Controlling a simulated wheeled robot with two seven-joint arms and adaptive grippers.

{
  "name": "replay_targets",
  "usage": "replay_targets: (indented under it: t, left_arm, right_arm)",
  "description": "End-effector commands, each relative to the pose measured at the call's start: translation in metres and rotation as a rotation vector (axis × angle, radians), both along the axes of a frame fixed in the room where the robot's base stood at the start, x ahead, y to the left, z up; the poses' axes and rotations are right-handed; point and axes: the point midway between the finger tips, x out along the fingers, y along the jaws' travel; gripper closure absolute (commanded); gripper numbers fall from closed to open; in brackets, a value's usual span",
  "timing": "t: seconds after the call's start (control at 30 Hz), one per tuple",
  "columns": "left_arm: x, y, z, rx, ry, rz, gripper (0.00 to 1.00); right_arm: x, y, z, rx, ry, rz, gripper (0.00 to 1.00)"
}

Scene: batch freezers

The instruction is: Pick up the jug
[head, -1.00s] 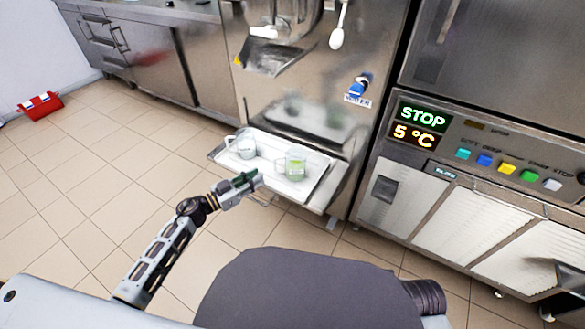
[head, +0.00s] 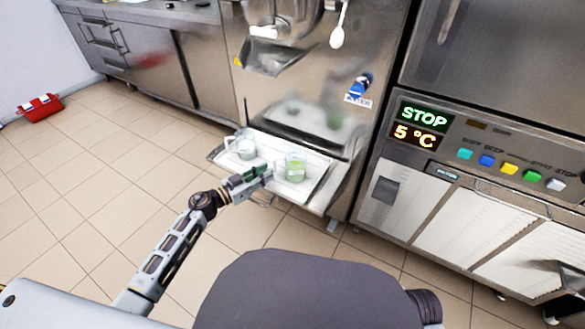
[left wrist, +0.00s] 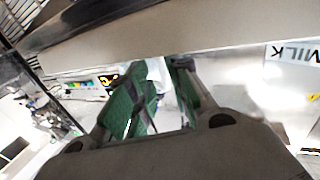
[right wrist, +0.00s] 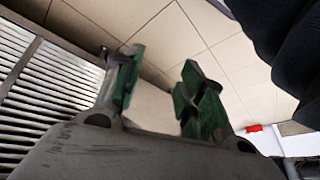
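Two clear jugs stand upright on a metal tray (head: 322,193) in the head view. The left jug (head: 242,148) looks empty or pale, and the right jug (head: 295,168) looks green inside. My left gripper (head: 264,172) is at the tray's front edge, its fingertips just left of the green jug. I cannot tell whether they touch it. In the left wrist view the green-padded fingers (left wrist: 160,95) stand apart; a pale, blurred area shows between them. My right gripper (right wrist: 158,82) is open and empty in the right wrist view, above floor tiles.
The tray juts from a steel machine with a spout and a blue tap (head: 360,85). A control panel (head: 490,150) reading STOP and 5 °C is on the right. A red box (head: 40,107) lies on the floor at far left. The tiled floor at left is open.

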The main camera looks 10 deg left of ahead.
Motion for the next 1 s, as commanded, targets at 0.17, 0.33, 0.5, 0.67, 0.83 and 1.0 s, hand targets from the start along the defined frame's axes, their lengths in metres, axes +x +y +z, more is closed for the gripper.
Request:
replay_targets:
  t: [0.17, 0.33, 0.5, 0.67, 0.83, 1.0]
  left_arm:
    - [0.011, -0.008, 0.002, -0.002, -0.002, 0.0, 0.8]
    - [0.023, -0.018, 0.005, -0.001, -0.003, -0.001, 0.8]
    - [0.033, -0.026, 0.005, -0.002, -0.001, 0.0, 0.8]
    - [0.037, -0.03, 0.005, -0.001, -0.001, 0.0, 0.8]
    - [0.038, -0.03, 0.005, -0.001, 0.001, 0.0, 0.8]
    - [0.038, -0.03, 0.005, -0.001, 0.0, 0.0, 0.8]
  right_arm:
    - [0.006, 0.004, -0.014, 0.022, -0.028, -0.004, 0.6]
    - [0.005, 0.008, -0.033, 0.045, -0.045, -0.012, 0.6]
    - [0.005, 0.011, -0.043, 0.064, -0.062, -0.021, 0.6]
    - [0.006, 0.012, -0.047, 0.072, -0.07, -0.024, 0.6]
    - [0.006, 0.012, -0.047, 0.072, -0.069, -0.025, 0.6]
    - [0.006, 0.011, -0.047, 0.071, -0.07, -0.025, 0.6]
